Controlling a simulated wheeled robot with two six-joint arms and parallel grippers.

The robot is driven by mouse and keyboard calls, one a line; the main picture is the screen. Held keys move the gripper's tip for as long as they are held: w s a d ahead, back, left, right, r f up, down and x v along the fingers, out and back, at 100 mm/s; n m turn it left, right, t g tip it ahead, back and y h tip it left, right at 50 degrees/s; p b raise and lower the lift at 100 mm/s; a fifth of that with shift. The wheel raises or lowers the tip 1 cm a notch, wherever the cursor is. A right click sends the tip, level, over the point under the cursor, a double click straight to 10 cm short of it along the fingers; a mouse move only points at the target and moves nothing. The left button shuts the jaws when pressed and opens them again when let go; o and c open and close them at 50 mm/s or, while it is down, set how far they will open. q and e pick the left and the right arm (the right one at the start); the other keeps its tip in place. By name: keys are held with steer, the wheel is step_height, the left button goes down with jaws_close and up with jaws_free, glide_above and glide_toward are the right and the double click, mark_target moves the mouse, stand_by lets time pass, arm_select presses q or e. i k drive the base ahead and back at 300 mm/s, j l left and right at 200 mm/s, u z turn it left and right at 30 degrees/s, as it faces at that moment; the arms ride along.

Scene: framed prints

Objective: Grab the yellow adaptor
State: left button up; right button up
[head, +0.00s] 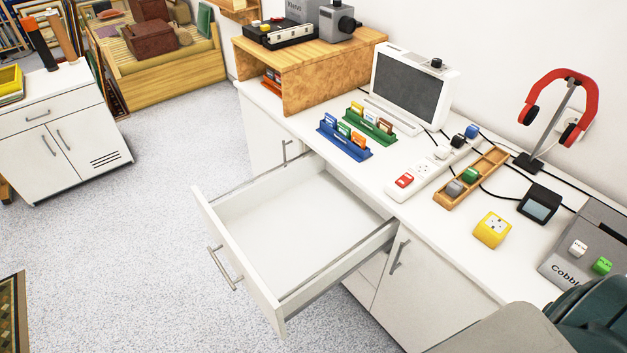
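The yellow adaptor (492,229) is a small yellow block with a white socket face on top. It sits on the white desk (446,240) at the right, near the front edge and apart from the things around it. Neither of my grippers shows in the head view.
An open, empty drawer (290,225) juts out below the desk. Around the adaptor are a wooden tray (489,172) with small blocks, a power strip (420,177), a black-framed device (539,204), a headphone stand (537,150) and a grey case (560,270). Dark cables cross the desk behind it.

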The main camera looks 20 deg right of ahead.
mark_target(492, 229)
steer(key=z, duration=2)
